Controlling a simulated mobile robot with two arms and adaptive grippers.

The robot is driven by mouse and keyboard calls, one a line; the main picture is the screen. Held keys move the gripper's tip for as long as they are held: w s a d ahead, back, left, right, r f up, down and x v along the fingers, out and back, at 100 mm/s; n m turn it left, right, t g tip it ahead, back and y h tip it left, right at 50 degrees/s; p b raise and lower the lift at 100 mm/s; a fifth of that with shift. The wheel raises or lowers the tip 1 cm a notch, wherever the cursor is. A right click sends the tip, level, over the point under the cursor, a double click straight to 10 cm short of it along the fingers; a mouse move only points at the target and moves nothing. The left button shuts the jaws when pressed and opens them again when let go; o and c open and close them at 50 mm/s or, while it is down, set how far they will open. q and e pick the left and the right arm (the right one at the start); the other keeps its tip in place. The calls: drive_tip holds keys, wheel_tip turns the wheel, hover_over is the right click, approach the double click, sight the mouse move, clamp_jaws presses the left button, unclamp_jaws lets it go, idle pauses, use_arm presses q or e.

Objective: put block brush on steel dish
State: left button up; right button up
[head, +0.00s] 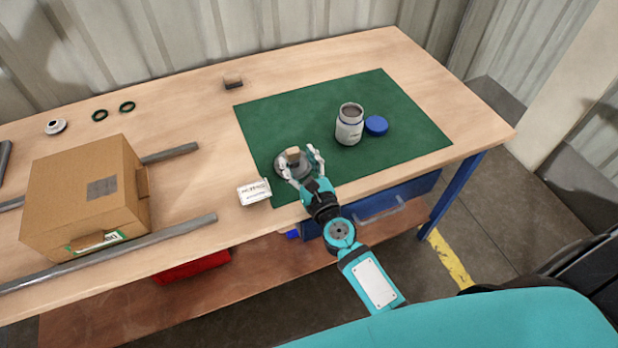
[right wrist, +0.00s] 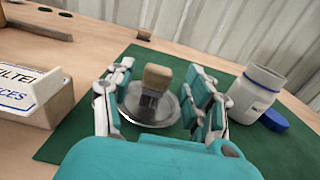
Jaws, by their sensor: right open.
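The block brush (head: 292,154) has a pale wooden top and a grey lower part. It stands upright on the steel dish (head: 282,170), a round shiny dish on the green mat. In the right wrist view the brush (right wrist: 155,80) stands inside the rim of the dish (right wrist: 139,113). My right gripper (head: 303,162) is open, with one finger on each side of the brush and dish. In the right wrist view its fingers (right wrist: 160,100) are apart from the brush, with gaps on both sides. My left gripper is not in view.
A white jar (head: 349,128) and blue lid (head: 376,125) stand right on the green mat (head: 290,110). A white labelled box (head: 254,192) sits left of the dish. A small block (head: 232,82) lies behind the mat. A carton (head: 85,190) and metal bars (head: 170,232) occupy the left.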

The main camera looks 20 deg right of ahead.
drive_tip(key=s+b, duration=0.1)
drive_tip(key=s, duration=0.5)
drive_tip(key=shift+s+d+f, duration=0.1)
drive_tip(key=shift+s+d, duration=0.05)
drive_tip(key=shift+s, duration=0.8)
